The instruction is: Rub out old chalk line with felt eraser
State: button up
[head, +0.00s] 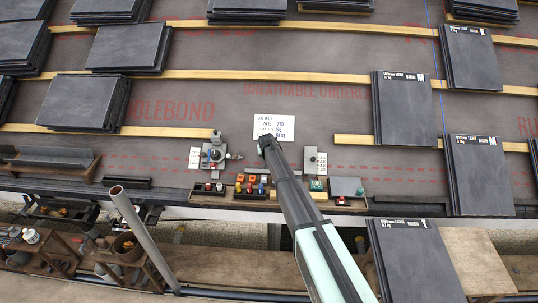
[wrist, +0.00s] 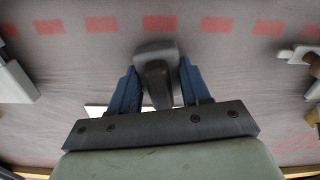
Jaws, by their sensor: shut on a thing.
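My gripper (head: 267,143) is over the grey underlay, just at the lower edge of a white card with writing (head: 274,124). In the wrist view my gripper (wrist: 158,88) has its two blue fingers closed on a dark grey block (wrist: 156,60), which looks like the felt eraser. The fingers hide part of the block, and I cannot tell whether it touches the underlay. A thin blue line (head: 434,45), perhaps chalk, runs down the underlay at the upper right in the head view, far from my gripper. No blue line shows in the wrist view.
Tool stands (head: 213,155) and (head: 313,161) flank my gripper. A tray with small coloured items (head: 255,188) lies below. Slate stacks (head: 404,105) stand at right and others (head: 85,102) at left. Wooden battens (head: 200,75) cross the underlay.

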jog(key=shift+s+r, duration=0.45)
jog(key=shift+r, duration=0.8)
jog(key=shift+s+r, duration=0.45)
jog(key=shift+r, duration=0.8)
jog(key=shift+s+r, duration=0.45)
jog(key=shift+r, duration=0.8)
jog(key=s+d+r, duration=0.4)
jog(key=s+d, duration=0.1)
jog(key=s, duration=0.4)
jog(key=s+d+r, duration=0.3)
jog(key=s+d, duration=0.1)
jog(key=s, duration=0.6)
jog(key=s+d+r+m, duration=0.1)
jog(key=s+d+r, duration=0.2)
jog(key=d+r, duration=0.2)
jog(key=s+d+r+m+h, duration=0.1)
jog(key=s+d+r, duration=0.2)
jog(key=d, duration=0.6)
jog(key=shift+s+d+r+m+h, duration=0.3)
jog(key=shift+d+r, duration=0.1)
jog(key=shift+r, duration=0.45)
